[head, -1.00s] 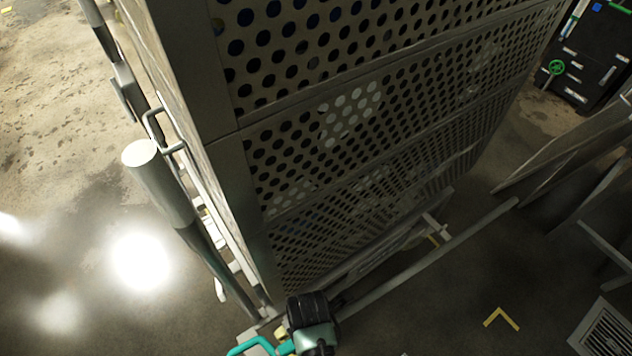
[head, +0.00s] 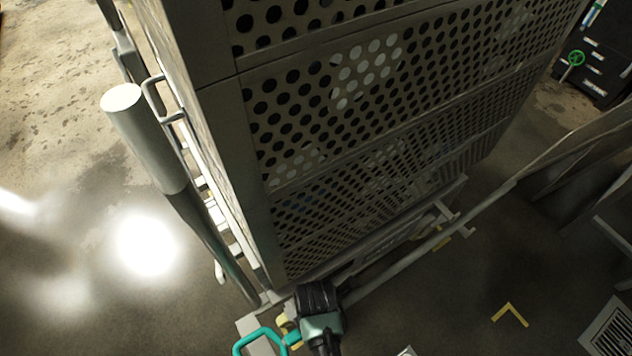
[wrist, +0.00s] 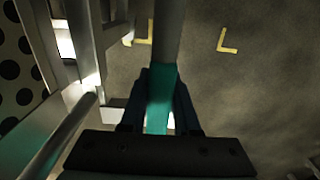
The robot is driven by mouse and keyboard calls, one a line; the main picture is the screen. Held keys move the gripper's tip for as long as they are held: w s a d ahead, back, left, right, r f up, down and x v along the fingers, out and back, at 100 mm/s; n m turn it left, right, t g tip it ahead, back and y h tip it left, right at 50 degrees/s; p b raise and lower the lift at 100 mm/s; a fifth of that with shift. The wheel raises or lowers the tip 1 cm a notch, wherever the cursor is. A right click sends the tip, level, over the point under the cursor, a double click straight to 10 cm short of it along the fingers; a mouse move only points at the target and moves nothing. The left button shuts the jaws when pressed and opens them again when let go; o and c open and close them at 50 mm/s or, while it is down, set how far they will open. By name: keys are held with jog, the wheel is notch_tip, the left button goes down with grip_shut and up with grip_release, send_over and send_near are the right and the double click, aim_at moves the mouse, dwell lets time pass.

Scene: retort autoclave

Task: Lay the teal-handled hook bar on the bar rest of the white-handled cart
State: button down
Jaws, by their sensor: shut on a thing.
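My gripper (head: 300,324) is low in the head view, beside the foot of a tall perforated cage. It is shut on the teal handle of the hook bar; the handle's loop (head: 262,341) sticks out to its left. In the wrist view, the teal grip (wrist: 160,98) lies between the fingers and a grey shaft runs away from it. A thick white handle (head: 145,138) stands on a dark post at the cage's left, apparently the white-handled cart's. I cannot clearly make out the bar rest or tell whether the bar touches anything.
The perforated cage (head: 350,130) fills the middle, close to my gripper. A long low rail or bar (head: 400,268) runs along its right side. Grey panels (head: 590,140) stand at right.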

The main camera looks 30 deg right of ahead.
notch_tip(320, 180, down, 8)
jog(key=b, duration=0.6)
jog(key=shift+r, duration=0.2)
jog(key=shift+w+f, duration=0.1)
jog(key=shift+f, duration=0.15)
dwell(0.7)
jog(key=c, duration=0.6)
grip_release()
jog(key=shift+o, duration=0.2)
jog(key=shift+f, duration=0.15)
notch_tip(320, 180, up, 13)
jog(key=p, duration=0.5)
